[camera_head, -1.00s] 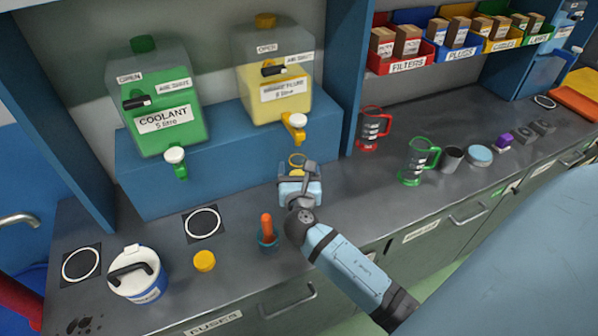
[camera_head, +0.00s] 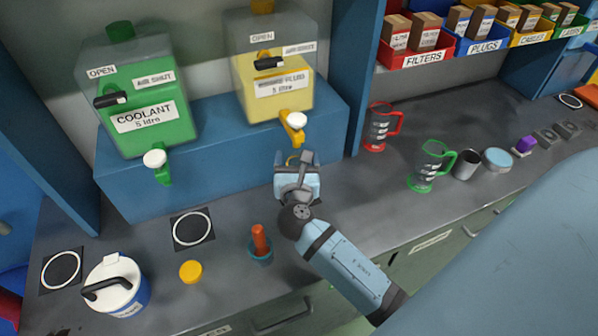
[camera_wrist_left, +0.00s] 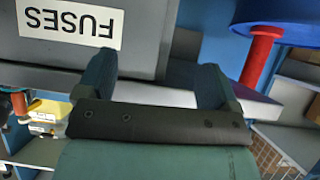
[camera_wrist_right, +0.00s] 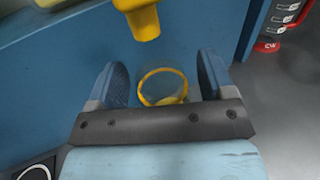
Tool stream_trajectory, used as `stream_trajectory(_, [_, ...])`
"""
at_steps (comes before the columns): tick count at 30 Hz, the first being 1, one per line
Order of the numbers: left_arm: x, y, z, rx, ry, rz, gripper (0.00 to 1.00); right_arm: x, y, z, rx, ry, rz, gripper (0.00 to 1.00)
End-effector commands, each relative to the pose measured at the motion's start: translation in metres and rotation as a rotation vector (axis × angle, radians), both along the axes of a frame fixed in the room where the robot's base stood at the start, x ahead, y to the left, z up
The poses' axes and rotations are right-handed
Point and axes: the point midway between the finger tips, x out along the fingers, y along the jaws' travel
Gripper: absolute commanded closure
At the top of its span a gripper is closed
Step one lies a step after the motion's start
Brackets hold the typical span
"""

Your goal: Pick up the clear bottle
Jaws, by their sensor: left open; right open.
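A clear, nearly invisible bottle with a yellow ring (camera_wrist_right: 163,73) shows in the right wrist view, between the two spread fingers of my right gripper (camera_wrist_right: 160,90). It stands under the yellow tap (camera_wrist_right: 142,18). My left gripper (camera_wrist_left: 155,88) is open and empty, in front of a drawer labelled FUSES (camera_wrist_left: 70,30), and is out of the head view.
A blue ledge (camera_head: 215,150) carries the green coolant tank (camera_head: 145,95) and yellow fluid tank (camera_head: 280,75). A red mug (camera_head: 377,130) and green mug (camera_head: 428,168) stand right.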

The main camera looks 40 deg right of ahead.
Motion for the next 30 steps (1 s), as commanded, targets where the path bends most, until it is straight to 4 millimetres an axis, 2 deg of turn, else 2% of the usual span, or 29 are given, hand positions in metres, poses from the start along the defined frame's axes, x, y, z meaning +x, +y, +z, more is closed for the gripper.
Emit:
stream_trajectory(10, [0.0002, 0.0001, -0.0017, 0.001, 0.0, -0.001, 0.14, -0.0017, 0.003, 0.0002, 0.0, 0.0, 0.0, 0.25])
stream_trajectory(11, [0.0001, 0.0003, -0.0018, 0.001, 0.0, -0.001, 0.14, -0.0017, 0.0029, 0.0002, 0.0, 0.0, 0.0, 0.29])
stream_trajectory(18, [-0.0004, 0.0008, -0.0022, 0.002, 0.0, -0.001, 0.14, -0.0016, 0.0027, 0.0, -0.001, 0.001, 0.0, 0.84])
stream_trajectory(20, [-0.0004, 0.0008, -0.0022, 0.002, 0.0, -0.001, 0.14, -0.0016, 0.0027, -0.0001, -0.001, 0.001, 0.0, 0.97])
stream_trajectory(21, [-0.0004, 0.0008, -0.0022, 0.002, 0.0, -0.001, 0.14, -0.0016, 0.0026, 0.0002, -0.001, 0.001, 0.0, 1.0])
stream_trajectory(30, [-0.0003, 0.0008, 0.001, 0.002, 0.0, -0.001, 0.14, -0.0007, 0.0011, 0.0023, -0.001, 0.001, -0.001, 1.0])
